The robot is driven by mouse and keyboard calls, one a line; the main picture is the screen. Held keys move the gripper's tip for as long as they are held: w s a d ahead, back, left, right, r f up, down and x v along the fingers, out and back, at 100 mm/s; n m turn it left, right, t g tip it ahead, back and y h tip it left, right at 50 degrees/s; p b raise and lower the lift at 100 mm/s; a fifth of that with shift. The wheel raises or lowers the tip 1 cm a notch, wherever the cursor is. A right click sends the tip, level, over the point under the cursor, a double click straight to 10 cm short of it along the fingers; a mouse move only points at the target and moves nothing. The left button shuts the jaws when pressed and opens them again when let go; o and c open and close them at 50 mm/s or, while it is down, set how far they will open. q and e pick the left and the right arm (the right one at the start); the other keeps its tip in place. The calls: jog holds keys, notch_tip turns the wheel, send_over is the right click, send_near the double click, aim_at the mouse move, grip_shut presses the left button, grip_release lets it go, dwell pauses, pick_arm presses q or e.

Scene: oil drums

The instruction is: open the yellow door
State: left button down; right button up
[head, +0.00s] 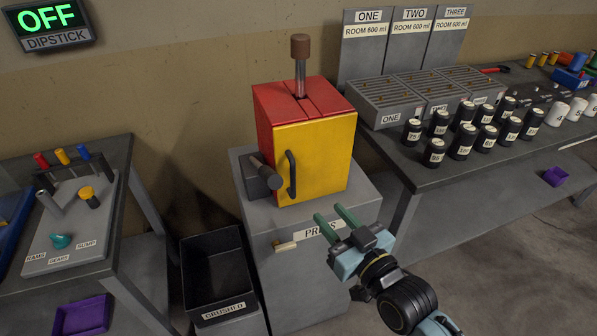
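The yellow door (322,158) is the front face of a red box (284,100) on a grey press stand (362,196). It looks shut. A dark vertical handle (290,175) sits at the door's left side. My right gripper (333,217) comes in from the lower right, with two green fingers spread apart and nothing between them. In the picture it lies below and right of the handle, in front of the stand, apart from the door. My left gripper is not in view.
A dark cylinder on a grey block (262,178) juts out left of the handle. A lever with a brown knob (300,48) rises from the box top. A black crushed bin (216,278) stands at lower left. A bench with black canisters (462,142) stands right.

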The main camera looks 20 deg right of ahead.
aim_at(294, 173)
jog(key=x, duration=1.3)
jog(key=shift+w+a, duration=0.1)
grip_shut()
